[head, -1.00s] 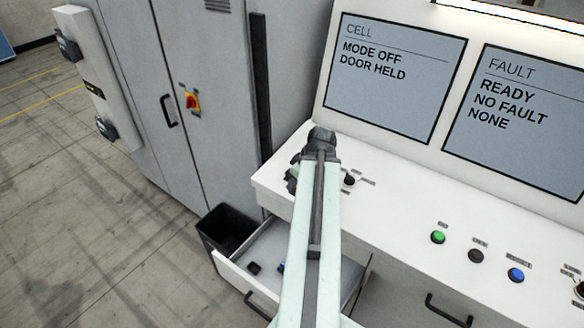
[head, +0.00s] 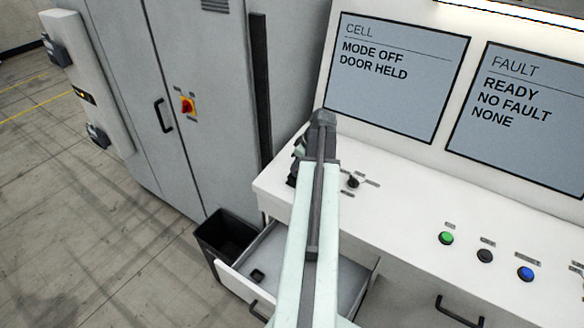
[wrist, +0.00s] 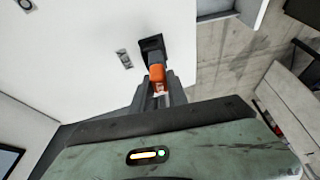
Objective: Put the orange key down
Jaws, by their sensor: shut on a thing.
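The orange key (wrist: 157,73) shows in the wrist view between the fingertips of my gripper (wrist: 158,88), which is shut on it. The key's far end is at or just over a black square fitting (wrist: 151,45) on the white console top; I cannot tell whether it touches it. In the head view my gripper (head: 297,165) is a dark shape over the console's left end, and the key is hidden there.
The white console (head: 400,205) carries a black selector knob (head: 353,181) and a green button (head: 446,238). Below its left end an open drawer (head: 345,277) holds a small black item (head: 258,275). A black bin (head: 225,235) stands between the drawer and a grey cabinet (head: 200,100).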

